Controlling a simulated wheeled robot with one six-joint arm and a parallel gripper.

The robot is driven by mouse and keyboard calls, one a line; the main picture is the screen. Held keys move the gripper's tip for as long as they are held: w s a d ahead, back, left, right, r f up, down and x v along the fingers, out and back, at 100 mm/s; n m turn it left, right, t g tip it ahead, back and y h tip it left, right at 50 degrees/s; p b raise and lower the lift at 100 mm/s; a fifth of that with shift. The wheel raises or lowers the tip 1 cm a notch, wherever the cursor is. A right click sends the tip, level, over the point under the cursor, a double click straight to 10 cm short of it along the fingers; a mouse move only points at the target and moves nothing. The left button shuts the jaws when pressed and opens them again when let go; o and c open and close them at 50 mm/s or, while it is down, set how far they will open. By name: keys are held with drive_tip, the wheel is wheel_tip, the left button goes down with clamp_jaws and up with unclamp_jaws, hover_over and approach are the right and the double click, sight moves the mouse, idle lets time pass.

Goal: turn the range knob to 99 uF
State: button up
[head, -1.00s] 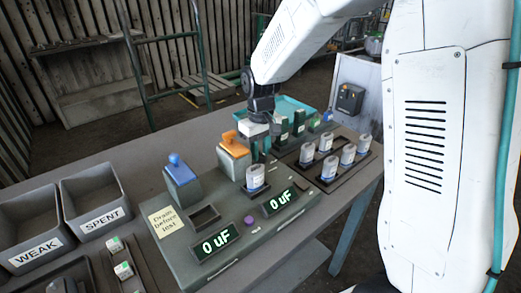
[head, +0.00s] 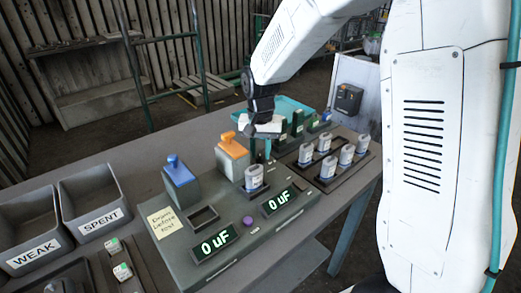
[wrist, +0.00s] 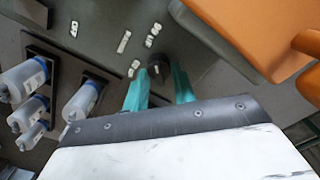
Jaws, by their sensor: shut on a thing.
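The range knob (wrist: 159,66) is a small dark round knob on the tester panel, with white printed labels (wrist: 151,36) beside it, too small to read. My gripper (wrist: 160,84) has its teal fingers on either side of the knob and is shut on it. In the head view my gripper (head: 262,150) is low behind the capacitor in the tester, and the knob is hidden there. The tester (head: 185,262) has two displays, a left one (head: 214,243) and a right one (head: 281,201), both reading 0 uF.
An orange-lidded block (head: 232,146) stands close beside my gripper, and a blue-handled one (head: 178,172) is further left. A capacitor (head: 254,178) stands in front. Several capacitors (head: 328,169) sit in a rack at right. WEAK (head: 33,258) and SPENT (head: 100,224) bins are at left.

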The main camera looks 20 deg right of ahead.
sight(261, 152)
idle(0.3)
drive_tip(key=o, duration=1)
wheel_tip(261, 152, up, 8)
drive_tip(key=shift+f, duration=0.1)
idle(0.3)
